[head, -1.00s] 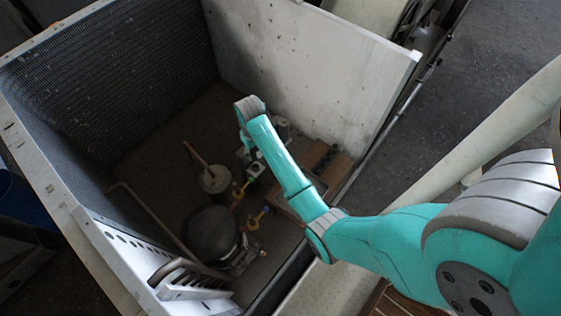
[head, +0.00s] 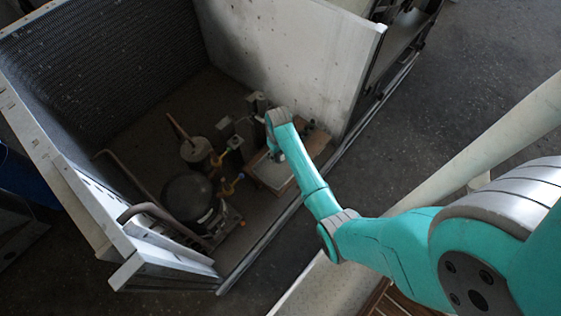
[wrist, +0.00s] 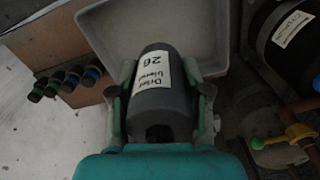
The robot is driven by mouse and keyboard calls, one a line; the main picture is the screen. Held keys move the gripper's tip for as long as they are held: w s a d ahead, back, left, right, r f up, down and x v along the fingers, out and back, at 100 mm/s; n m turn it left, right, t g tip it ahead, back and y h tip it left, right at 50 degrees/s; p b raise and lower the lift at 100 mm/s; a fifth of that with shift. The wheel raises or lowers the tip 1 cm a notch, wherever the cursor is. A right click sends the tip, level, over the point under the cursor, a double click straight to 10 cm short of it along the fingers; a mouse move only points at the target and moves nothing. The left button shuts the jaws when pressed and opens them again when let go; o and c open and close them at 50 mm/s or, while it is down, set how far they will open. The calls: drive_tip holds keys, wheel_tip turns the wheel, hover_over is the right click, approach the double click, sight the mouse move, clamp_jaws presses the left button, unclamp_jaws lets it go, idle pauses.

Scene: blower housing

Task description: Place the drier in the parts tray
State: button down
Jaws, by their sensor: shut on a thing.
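The drier (wrist: 165,98) is a dark grey cylinder with a white label reading "26", seen in the wrist view. My gripper (wrist: 162,68) is shut on it, with a finger on each side. The parts tray (wrist: 225,25) is pale grey with a raised rim and lies beneath and beyond the drier. I cannot tell whether the drier touches the tray floor. In the head view the tray (head: 268,174) shows partly behind my arm, and the arm hides the drier and most of my gripper.
Several small dark cylinders with coloured ends (wrist: 65,80) are at the left. The housing's white wall panel (head: 300,55) rises behind my arm.

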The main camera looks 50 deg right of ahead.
sight(279, 160)
drive_tip(key=shift+f, duration=2.7)
drive_tip(key=c, duration=0.5)
unclamp_jaws()
drive_tip(key=shift+f, duration=0.1)
